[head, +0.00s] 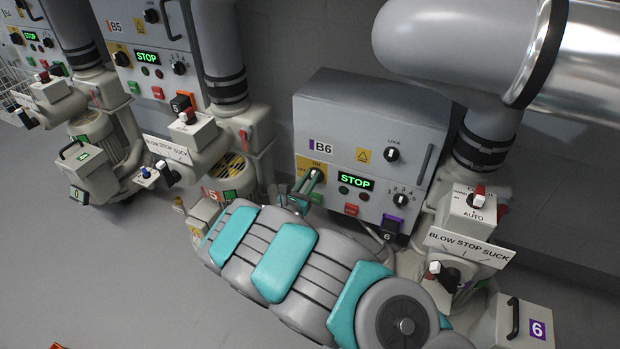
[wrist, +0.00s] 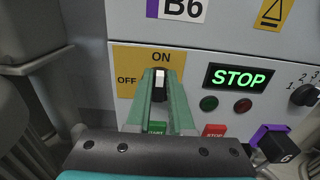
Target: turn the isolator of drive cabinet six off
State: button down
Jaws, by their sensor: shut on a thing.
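Drive cabinet six is the grey box labelled B6 (head: 365,115). Its isolator has a yellow plate marked ON and OFF (wrist: 127,72) at the lower left of the front. The isolator handle (wrist: 161,77) is black with a white stripe and points up toward ON. My gripper (wrist: 160,92) is shut on the handle, with one green finger on each side of it. In the head view my gripper (head: 311,183) reaches the cabinet front from below, and my arm hides the area under it.
A lit green STOP display (wrist: 239,77) sits right of the isolator. Below are a green START button (wrist: 156,127) and a red STOP button (wrist: 214,130). Cabinet B5 (head: 145,50) stands to the left.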

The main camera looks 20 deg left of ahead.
jog(key=shift+r, duration=0.1)
dwell(0.3)
jog(key=shift+w+a+n+p, duration=0.1)
jog(key=shift+n+p, duration=0.4)
jog(key=shift+a+n+p, duration=0.25)
jog(key=shift+n+p, duration=0.1)
jog(key=shift+n, duration=0.65)
jog(key=c, duration=0.8)
grip_release()
jog(key=s, duration=0.8)
jog(key=shift+a, duration=0.25)
